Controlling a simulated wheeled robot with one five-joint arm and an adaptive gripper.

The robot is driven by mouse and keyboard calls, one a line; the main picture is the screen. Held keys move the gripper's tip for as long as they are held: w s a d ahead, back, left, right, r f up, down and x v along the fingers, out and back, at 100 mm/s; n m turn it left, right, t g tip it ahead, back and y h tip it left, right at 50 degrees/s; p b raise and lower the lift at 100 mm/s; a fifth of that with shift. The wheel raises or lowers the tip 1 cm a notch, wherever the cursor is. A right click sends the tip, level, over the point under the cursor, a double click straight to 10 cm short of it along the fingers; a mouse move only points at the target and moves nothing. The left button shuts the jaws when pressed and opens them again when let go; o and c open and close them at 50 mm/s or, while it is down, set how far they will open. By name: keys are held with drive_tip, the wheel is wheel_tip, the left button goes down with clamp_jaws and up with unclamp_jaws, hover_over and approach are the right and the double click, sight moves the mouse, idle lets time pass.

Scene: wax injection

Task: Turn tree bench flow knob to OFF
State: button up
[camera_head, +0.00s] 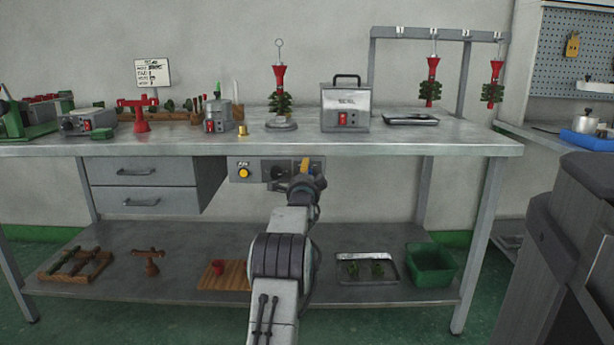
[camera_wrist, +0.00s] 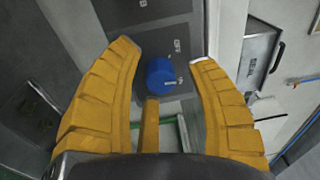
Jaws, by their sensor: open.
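A grey control panel (camera_head: 253,164) hangs under the front edge of the bench. A blue knob (camera_wrist: 160,72) with a small pale pointer mark sits on the panel face in the wrist view, where the panel looks rotated. My gripper (camera_wrist: 163,52) has its yellow fingers spread open, one on each side of the knob as seen, with a visible gap to both. I cannot tell whether the fingertips reach past the knob. In the head view my gripper (camera_head: 304,168) covers the panel's right part and mostly hides the knob. The labels are too small to read.
A drawer unit (camera_head: 143,185) stands further left. The bench top (camera_head: 400,150) overhangs the panel. A lower shelf (camera_head: 190,270) holds trays and a green bin (camera_head: 431,266).

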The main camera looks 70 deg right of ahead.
drive_tip(key=shift+a, duration=0.1)
drive_tip(key=v, duration=1.1)
drive_tip(key=shift+a, duration=0.35)
drive_tip(key=shift+s+f, duration=0.1)
drive_tip(key=shift+s, duration=0.1)
